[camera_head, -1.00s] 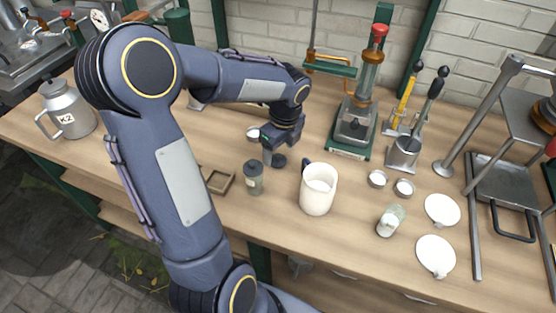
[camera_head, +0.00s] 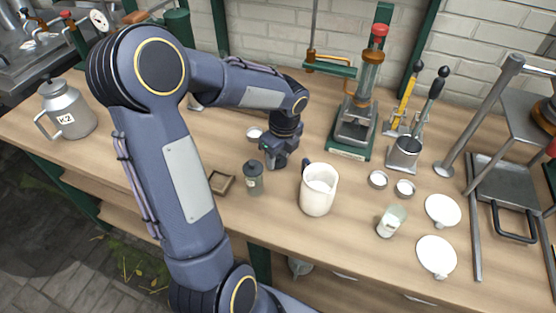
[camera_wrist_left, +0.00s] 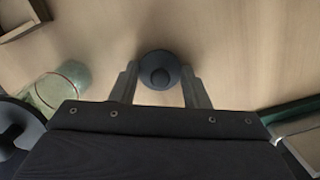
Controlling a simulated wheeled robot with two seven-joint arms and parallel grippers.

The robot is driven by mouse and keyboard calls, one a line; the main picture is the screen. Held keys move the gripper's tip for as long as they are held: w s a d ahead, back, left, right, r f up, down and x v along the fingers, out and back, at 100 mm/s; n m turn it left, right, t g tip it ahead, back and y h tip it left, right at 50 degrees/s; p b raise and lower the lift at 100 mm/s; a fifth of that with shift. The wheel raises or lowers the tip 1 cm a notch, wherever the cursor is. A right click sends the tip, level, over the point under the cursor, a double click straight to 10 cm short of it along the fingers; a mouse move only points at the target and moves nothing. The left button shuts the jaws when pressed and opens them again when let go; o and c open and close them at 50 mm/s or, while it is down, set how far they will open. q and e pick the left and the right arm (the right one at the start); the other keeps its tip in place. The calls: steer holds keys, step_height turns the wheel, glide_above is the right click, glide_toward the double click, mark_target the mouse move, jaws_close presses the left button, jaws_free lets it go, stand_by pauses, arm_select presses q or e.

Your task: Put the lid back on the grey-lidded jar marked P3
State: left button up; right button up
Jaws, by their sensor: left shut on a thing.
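My left gripper (camera_head: 279,160) is low over the bench, behind the lidded jar. In the left wrist view its fingers (camera_wrist_left: 161,88) are shut on a round dark grey lid (camera_wrist_left: 158,66) with a knob. Whether the lid touches the bench I cannot tell. An open glass jar (camera_head: 391,221) with pale contents stands at the right front, beyond the white mug. Its marking cannot be read. A dark-lidded glass jar (camera_head: 254,180) stands left of the gripper. Its body also shows in the left wrist view (camera_wrist_left: 62,87). My right gripper is out of view.
A white mug (camera_head: 316,195) stands between the gripper and the open jar. A green-based press (camera_head: 349,153) stands behind. A small wooden tray (camera_head: 221,183) lies at the left.

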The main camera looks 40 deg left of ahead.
mark_target(279, 157)
arm_select(q)
steer(key=shift+r, duration=0.6)
steer(key=r, duration=0.2)
steer(key=shift+s+d+r+p, duration=0.1)
steer(key=shift+d+r+p, duration=0.1)
steer(key=shift+r+p, duration=0.1)
steer(key=s+d+r, duration=0.9)
steer(key=s, duration=0.1)
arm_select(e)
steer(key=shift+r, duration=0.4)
arm_select(q)
steer(key=shift+r, duration=0.1)
